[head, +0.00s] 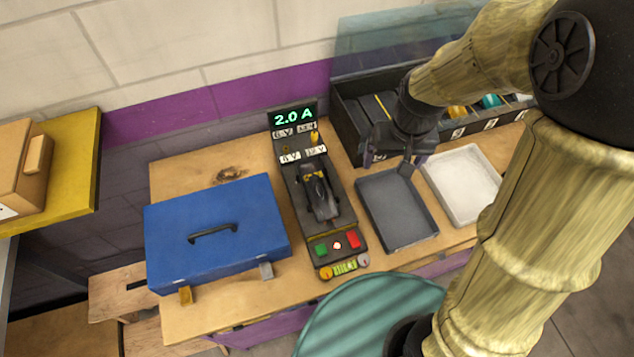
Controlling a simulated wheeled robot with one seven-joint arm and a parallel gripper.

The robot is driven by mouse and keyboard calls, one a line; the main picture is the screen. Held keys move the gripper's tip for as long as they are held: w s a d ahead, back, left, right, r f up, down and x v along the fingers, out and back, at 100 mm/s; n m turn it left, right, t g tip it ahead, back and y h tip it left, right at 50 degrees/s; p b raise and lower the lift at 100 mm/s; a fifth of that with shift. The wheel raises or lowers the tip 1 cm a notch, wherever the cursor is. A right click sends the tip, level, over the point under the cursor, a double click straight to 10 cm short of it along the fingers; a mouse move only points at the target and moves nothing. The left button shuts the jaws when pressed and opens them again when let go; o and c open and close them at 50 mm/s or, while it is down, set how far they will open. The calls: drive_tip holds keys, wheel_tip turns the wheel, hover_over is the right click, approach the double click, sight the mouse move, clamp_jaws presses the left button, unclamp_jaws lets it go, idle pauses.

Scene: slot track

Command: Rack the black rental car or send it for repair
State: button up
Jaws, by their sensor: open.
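The black car (319,194) sits on the dark test stand (342,230) in the middle of the bench, with some yellow at its upper end. My gripper (388,160) is open and empty, right of the car, above the far end of the grey tray. The black rack (350,110) behind is partly hidden by my arm.
A grey tray (397,210) and a white tray (462,185) lie right of the stand; both look empty. The rack holds a yellow and a teal item. A closed blue case (215,232) fills the bench's left. A teal round stool (370,315) stands in front.

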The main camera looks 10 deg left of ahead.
drive_tip(key=w+a+r+n+g+p, duration=0.1)
drive_tip(key=a+n+p, duration=0.1)
drive_tip(key=a, duration=1.4)
drive_tip(key=shift+w+r+n, duration=0.15)
drive_tip(key=shift+w+n, duration=0.05)
drive_tip(key=shift+n, duration=0.7)
drive_tip(key=shift+a, duration=0.1)
drive_tip(key=p, duration=0.4)
approach(317, 181)
drive_tip(key=f, duration=0.5)
drive_tip(key=shift+w+a, duration=0.1)
drive_tip(key=shift+w, duration=0.1)
drive_tip(key=shift+f, duration=0.1)
